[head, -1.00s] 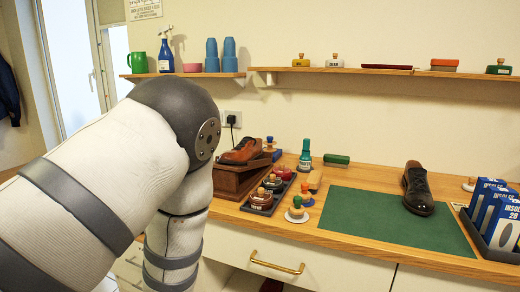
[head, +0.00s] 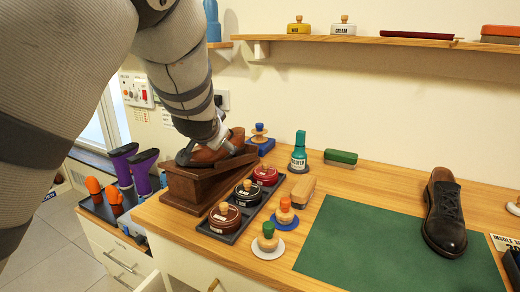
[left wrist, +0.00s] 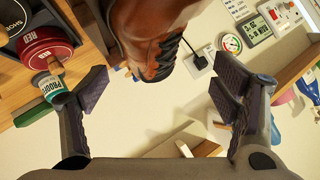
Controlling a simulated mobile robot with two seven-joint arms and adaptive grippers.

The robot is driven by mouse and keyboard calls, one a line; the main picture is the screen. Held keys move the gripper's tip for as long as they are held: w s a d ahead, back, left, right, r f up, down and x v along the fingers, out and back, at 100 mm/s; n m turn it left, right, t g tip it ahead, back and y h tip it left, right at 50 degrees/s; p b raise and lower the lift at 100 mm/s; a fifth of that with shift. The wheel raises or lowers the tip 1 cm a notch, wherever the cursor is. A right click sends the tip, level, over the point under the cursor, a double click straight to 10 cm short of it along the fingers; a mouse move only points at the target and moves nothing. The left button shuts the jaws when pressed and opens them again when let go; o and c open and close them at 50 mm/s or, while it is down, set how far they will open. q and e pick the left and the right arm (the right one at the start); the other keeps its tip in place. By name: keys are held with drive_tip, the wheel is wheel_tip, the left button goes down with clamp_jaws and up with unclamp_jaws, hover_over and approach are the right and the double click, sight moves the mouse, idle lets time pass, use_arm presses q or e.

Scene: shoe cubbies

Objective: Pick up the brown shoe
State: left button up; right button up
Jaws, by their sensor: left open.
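The brown shoe (head: 212,150) rests on a dark wooden stand (head: 190,186) at the left part of the counter. My left gripper (head: 202,143) is right at the shoe in the head view and partly covers it. In the left wrist view the brown shoe (left wrist: 155,35) hangs in from the top between the two open fingers of my left gripper (left wrist: 160,98). I see gaps between the shoe and both fingers. My right gripper is in neither view.
A black shoe (head: 443,215) stands on a green mat (head: 375,250) to the right. A tray of polish tins (head: 245,193) and two brushes (head: 285,211) sit close to the stand. A wall shelf (head: 400,42) runs above.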

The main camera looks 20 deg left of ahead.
use_arm(q)
drive_tip(key=x, duration=0.2)
drive_tip(key=f+x, duration=0.1)
drive_tip(key=x, duration=0.1)
drive_tip(key=shift+d+b, duration=0.1)
drive_tip(key=shift+b, duration=0.25)
drive_tip(key=shift+w, duration=0.15)
drive_tip(key=shift+r, duration=0.2)
drive_tip(key=shift+c, duration=0.5)
drive_tip(key=c, duration=1.4)
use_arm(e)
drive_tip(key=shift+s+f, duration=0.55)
use_arm(q)
drive_tip(key=shift+r, duration=0.1)
